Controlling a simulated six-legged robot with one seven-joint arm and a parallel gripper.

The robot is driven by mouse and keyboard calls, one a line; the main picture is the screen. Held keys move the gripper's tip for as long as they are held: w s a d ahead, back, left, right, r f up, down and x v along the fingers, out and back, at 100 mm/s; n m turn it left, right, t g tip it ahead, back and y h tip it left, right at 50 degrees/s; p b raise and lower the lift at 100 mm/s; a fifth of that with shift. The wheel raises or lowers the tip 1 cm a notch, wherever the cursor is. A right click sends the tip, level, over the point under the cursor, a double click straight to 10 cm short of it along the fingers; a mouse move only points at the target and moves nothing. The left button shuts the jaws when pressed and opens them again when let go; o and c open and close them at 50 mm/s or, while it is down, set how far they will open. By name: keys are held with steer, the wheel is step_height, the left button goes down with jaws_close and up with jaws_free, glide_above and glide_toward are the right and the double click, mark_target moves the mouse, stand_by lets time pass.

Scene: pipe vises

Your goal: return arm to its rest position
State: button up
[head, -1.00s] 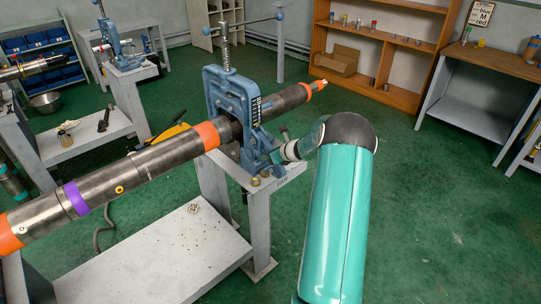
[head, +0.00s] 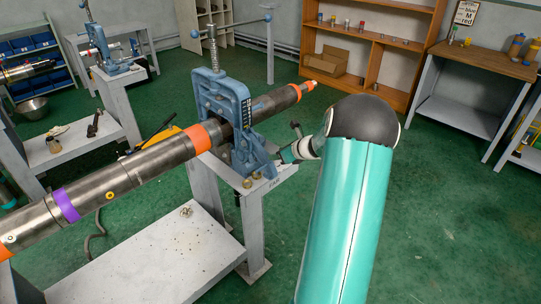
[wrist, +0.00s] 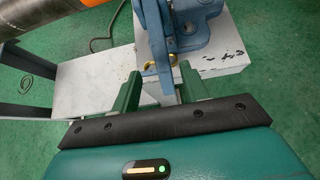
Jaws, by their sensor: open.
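My arm, a teal link with a dark rounded joint, rises through the right middle of the head view. It bends behind the joint toward the blue vise (head: 222,105). The grey stand top and a brass-coloured part (wrist: 160,66) at the vise's foot lie beyond the fingertips.
A long steel pipe (head: 140,168) with orange and purple bands runs through the vise, left of my arm. A wooden shelf (head: 400,70) and a workbench (head: 480,60) stand at the back right. Green floor right of my arm is clear.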

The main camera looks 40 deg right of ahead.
steer(key=shift+v, duration=1.1)
steer(key=s+a+r+n+g+y, duration=0.1)
steer(key=a+r+n, duration=0.45)
steer(key=a, duration=0.45)
steer(key=s+a+r+n+g+y, duration=0.15)
steer(key=a+r+n, duration=0.25)
steer(key=a+n, duration=0.5)
steer(key=a+r+n+g, duration=0.2)
steer(key=a+r+n, duration=0.25)
steer(key=a, duration=0.75)
steer(key=s+a+r+n+h, duration=0.1)
steer(key=s+a+n, duration=0.5)
steer(key=s+n, duration=0.2)
steer(key=s+a+r+n+h, duration=0.2)
steer(key=s+a+n, duration=0.5)
steer(key=s, duration=0.4)
steer(key=shift+r+n+g, duration=0.3)
steer(key=shift+n+g, duration=0.05)
steer(key=shift+n, duration=0.45)
